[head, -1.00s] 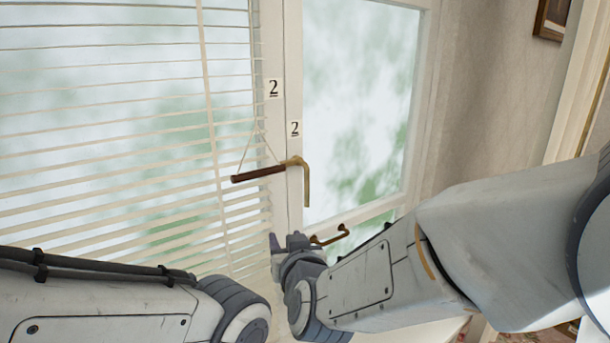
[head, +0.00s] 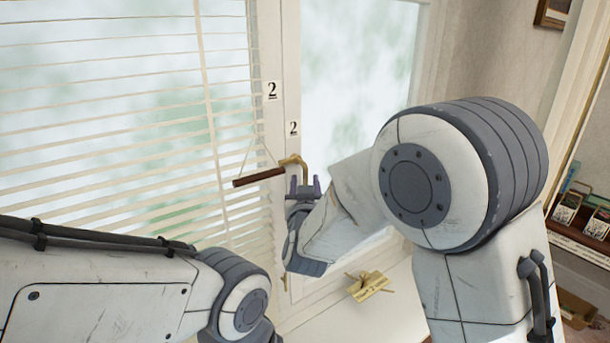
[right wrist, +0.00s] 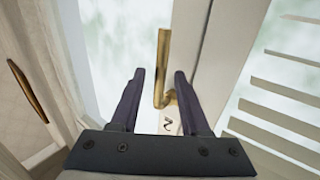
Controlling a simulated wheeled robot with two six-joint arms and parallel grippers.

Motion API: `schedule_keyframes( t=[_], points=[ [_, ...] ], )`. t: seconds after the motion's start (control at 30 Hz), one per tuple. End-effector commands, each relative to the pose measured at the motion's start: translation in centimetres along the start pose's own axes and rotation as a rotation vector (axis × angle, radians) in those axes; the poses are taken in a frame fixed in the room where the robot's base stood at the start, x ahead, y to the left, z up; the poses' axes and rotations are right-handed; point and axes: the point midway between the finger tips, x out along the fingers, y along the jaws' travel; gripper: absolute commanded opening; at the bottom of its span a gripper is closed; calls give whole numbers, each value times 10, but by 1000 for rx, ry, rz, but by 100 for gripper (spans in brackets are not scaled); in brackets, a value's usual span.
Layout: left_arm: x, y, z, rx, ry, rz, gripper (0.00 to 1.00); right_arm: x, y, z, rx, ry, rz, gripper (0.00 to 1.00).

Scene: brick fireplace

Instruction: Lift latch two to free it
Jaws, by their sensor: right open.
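Latch two is a brass handle (head: 294,160) on the white window frame, below a label "2" (head: 293,129). My right gripper (head: 305,186) is open, fingers pointing up, just below the latch's bend. In the right wrist view, the brass lever (right wrist: 163,60) shows in the gap between the two open fingers of my right gripper (right wrist: 160,76); I see no clear contact. The label "2" (right wrist: 166,127) shows upside down near the lever's pivot. My left gripper is out of view.
A dark wooden bar (head: 258,178) on a cord hangs left of the latch, before white blinds (head: 110,130). A shelf (head: 580,235) with small boxes stands at right. My left arm fills the lower left.

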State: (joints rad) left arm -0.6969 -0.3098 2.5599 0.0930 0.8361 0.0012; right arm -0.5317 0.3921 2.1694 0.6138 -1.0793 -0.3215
Motion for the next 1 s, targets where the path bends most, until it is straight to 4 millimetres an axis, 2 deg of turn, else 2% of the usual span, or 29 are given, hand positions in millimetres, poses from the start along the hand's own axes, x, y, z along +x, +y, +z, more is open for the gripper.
schedule_keyframes(
  t=[0.13,0.37,0.5,1.0],
  points=[
    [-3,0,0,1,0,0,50,7,0,0,0,0,0,46],
    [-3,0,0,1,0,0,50,7,0,1,0,0,-1,46],
    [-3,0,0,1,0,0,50,7,0,1,0,0,-1,0],
    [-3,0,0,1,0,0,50,7,0,0,0,-1,-2,0]
  ],
)
